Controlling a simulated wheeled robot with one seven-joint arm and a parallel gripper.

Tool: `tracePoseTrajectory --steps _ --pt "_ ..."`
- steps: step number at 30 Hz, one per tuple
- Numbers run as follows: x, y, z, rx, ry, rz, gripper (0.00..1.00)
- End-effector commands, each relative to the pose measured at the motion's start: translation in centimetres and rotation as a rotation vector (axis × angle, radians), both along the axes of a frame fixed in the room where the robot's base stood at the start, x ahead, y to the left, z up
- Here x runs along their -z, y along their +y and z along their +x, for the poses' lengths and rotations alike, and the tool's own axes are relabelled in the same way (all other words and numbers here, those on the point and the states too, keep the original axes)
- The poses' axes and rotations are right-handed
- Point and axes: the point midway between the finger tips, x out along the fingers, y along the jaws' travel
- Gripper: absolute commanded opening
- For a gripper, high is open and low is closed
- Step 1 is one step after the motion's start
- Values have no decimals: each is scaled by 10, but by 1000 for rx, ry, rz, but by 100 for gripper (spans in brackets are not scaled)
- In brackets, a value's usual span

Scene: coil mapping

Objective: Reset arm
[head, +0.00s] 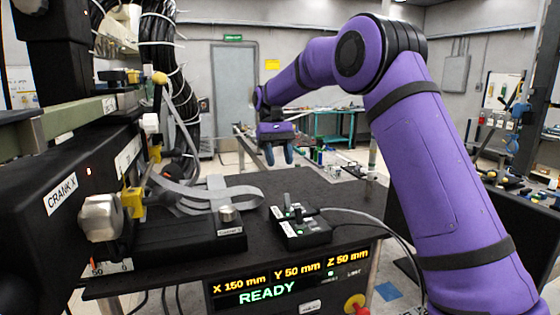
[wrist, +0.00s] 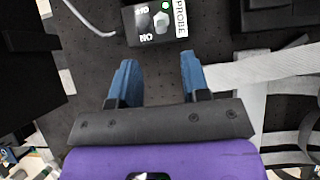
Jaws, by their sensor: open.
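My gripper (head: 279,155) hangs from my purple arm above the dark table, fingers pointing down. Its two blue fingers are apart and nothing is between them. In the wrist view my gripper (wrist: 154,80) also shows open and empty, with the dark perforated table top under it. A black switch box (head: 300,226) with small levers and a green light sits on the table below my gripper. In the wrist view the box (wrist: 150,38) lies just beyond the fingertips, with a PROBE label and a lit green light. The gripper is apart from it.
At the left stands a black machine with a CRANK X label (head: 62,194) and a metal knob (head: 101,217). Grey ribbon cable (head: 205,196) loops over the table. A display (head: 290,280) on the front reads READY. The table's right part is largely clear.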

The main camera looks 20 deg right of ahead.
Motion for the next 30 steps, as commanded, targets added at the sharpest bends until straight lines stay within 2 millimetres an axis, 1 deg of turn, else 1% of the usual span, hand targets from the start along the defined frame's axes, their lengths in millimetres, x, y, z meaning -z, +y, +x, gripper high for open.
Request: tracePoseTrajectory --steps 7,11,14,18,21,27,30 --pt "-2 0 -2 0 -5 0 43" --pt "-13 -3 -13 1 -43 2 43" --pt "-29 -7 -32 2 -101 3 43" --pt "-50 -15 -66 5 -201 5 43" --pt "-62 -20 -90 6 -271 7 43" --pt "-80 -31 -143 8 -414 10 43" --pt "-84 -36 -169 10 -484 10 43"
